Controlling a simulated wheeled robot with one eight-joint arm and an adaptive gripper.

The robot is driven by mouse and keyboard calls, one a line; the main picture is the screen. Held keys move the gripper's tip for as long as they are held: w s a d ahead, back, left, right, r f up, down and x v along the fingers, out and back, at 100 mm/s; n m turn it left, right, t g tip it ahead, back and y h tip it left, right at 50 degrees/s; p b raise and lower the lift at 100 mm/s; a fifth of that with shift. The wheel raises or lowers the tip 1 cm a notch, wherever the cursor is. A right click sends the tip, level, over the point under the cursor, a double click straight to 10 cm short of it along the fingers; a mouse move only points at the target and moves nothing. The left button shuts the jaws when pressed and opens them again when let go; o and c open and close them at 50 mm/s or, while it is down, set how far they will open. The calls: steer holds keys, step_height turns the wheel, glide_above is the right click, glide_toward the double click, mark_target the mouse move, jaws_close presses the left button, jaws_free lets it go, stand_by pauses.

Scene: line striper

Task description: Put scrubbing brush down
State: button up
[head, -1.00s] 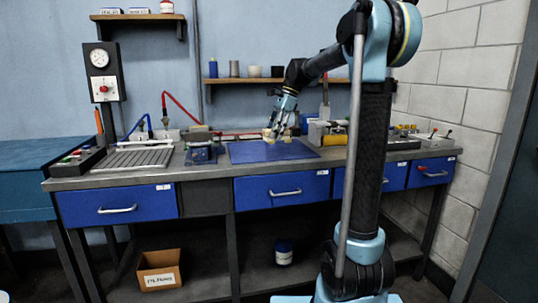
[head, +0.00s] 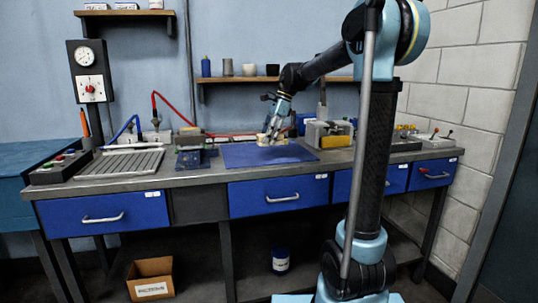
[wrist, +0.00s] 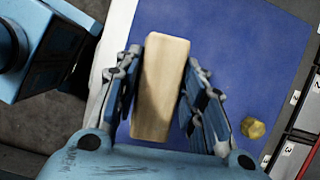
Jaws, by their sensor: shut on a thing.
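The scrubbing brush shows in the wrist view as a pale wooden block (wrist: 161,88) between my fingers. My gripper (wrist: 162,80) is shut on it, with one finger along each long side. Its bristles are not visible from above. In the head view my gripper (head: 272,128) holds the brush (head: 263,139) low over the blue mat (head: 240,158) on the workbench. I cannot tell whether the brush touches the mat.
A small brass-coloured round piece (wrist: 253,128) lies on the mat right of my gripper. A grey machine with a yellow roller (head: 330,136) stands right of the mat. A blue device (head: 192,158) and a ribbed tray (head: 122,163) are left. The front of the mat is clear.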

mark_target(269, 159)
steer(key=shift+f, duration=2.8)
steer(key=shift+s+f, duration=0.2)
steer(key=shift+f, duration=0.35)
steer(key=o, duration=1)
steer(key=shift+w+f, duration=0.1)
steer(key=shift+f, duration=0.1)
steer(key=shift+r, duration=0.1)
steer(key=shift+r, duration=0.15)
steer(key=shift+r, duration=0.25)
steer(key=v, duration=1.7)
steer(key=shift+a+r, duration=0.3)
steer(key=shift+r, duration=0.15)
